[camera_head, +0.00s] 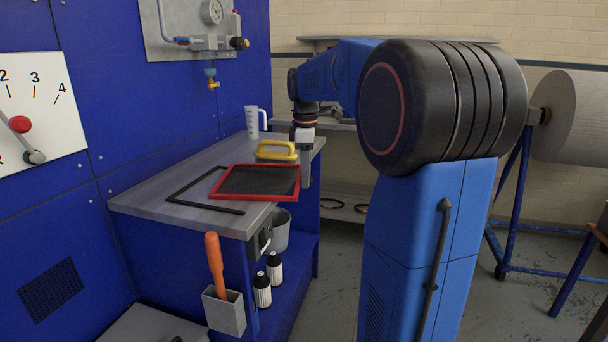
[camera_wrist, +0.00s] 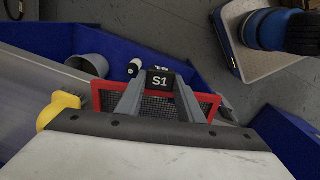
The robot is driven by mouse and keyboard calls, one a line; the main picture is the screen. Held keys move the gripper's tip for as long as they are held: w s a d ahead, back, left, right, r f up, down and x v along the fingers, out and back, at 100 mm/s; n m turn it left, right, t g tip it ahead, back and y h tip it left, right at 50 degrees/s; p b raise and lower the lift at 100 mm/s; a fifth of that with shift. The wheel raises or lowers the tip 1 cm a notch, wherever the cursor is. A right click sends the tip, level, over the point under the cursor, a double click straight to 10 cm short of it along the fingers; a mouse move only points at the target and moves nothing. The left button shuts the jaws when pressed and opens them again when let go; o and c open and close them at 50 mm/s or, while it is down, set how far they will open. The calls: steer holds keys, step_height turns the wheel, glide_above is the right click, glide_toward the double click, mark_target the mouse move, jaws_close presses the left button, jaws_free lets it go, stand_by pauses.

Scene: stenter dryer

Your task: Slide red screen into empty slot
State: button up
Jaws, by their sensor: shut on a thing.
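The red screen (camera_head: 257,192), a red frame with dark mesh, is level at the worktop, its near left part over an empty black frame (camera_head: 190,204). I cannot tell whether it touches the worktop or is held just above. My gripper (camera_head: 305,182) is at its right edge. I cannot make out an empty slot in either view.
A yellow-handled tool (camera_head: 276,151) and a white measuring jug (camera_head: 254,122) stand behind the screen on the grey worktop (camera_head: 150,199). Blue panels border its left. An orange-handled tool (camera_head: 214,262) sits in a holder at the front.

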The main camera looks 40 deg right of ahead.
steer(key=o, duration=1.3)
steer(key=shift+c, duration=0.2)
steer(key=shift+r, duration=0.1)
